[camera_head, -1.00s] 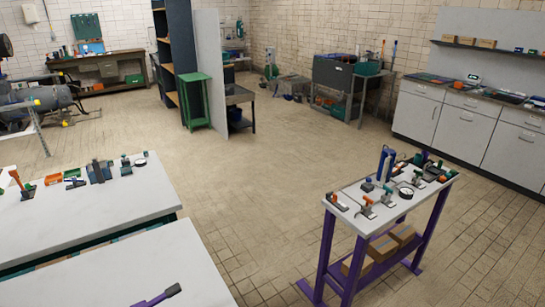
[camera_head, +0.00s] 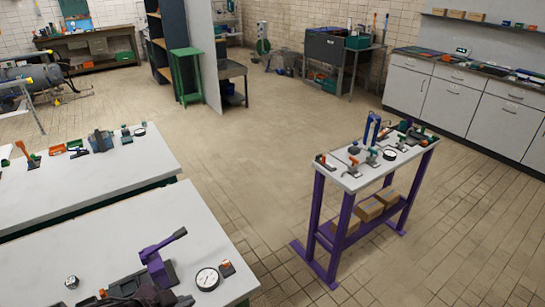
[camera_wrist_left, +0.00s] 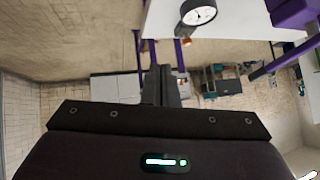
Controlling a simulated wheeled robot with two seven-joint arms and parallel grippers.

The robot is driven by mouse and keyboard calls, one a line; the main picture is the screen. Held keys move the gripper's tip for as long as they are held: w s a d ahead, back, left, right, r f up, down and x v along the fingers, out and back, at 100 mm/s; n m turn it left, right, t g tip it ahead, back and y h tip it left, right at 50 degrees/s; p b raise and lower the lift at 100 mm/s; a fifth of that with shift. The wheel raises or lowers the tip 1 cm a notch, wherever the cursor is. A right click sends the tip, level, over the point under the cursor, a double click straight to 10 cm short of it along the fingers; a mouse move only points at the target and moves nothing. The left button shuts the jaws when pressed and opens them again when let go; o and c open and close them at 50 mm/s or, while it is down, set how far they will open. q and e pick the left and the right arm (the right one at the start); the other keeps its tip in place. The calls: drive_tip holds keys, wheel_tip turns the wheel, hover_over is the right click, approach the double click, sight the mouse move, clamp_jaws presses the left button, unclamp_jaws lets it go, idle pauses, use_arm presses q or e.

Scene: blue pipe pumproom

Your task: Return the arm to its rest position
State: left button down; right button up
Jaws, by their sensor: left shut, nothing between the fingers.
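My left gripper (camera_wrist_left: 161,82) is shut and empty in the left wrist view, its dark fingers close together. In the head view my left gripper (camera_head: 145,294) shows as a dark shape at the bottom edge, partly cut off. It is by the near white bench (camera_head: 185,220), close to a purple lever device (camera_head: 155,262). A round dial gauge (camera_head: 207,278) stands right of the device. The wrist view shows the gauge (camera_wrist_left: 198,14) beyond the fingers and the purple lever (camera_wrist_left: 285,60) to the right. Nothing is held. My right gripper is not in view.
A second white bench (camera_head: 110,182) with small parts lies behind at left. A purple-legged stand (camera_head: 345,205) holding several fittings is at right. Grey cabinets (camera_head: 455,100) line the right wall. The tiled floor between is open.

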use_arm(q)
drive_tip(key=s+r+n+g+y, duration=0.2)
drive_tip(key=s+n+g+y, duration=0.25)
drive_tip(key=s+n, duration=0.55)
drive_tip(key=s+f+m+b, duration=0.1)
drive_tip(key=s+f+m, duration=0.15)
drive_tip(key=f, duration=2.65)
drive_tip(key=s+a+f+g+b, duration=0.1)
drive_tip(key=s+a+f+g, duration=0.1)
drive_tip(key=s+f, duration=1.9)
drive_tip(key=shift+a+f+y+b, duration=0.35)
drive_tip(key=shift+a+f, duration=0.15)
drive_tip(key=shift+f, duration=0.1)
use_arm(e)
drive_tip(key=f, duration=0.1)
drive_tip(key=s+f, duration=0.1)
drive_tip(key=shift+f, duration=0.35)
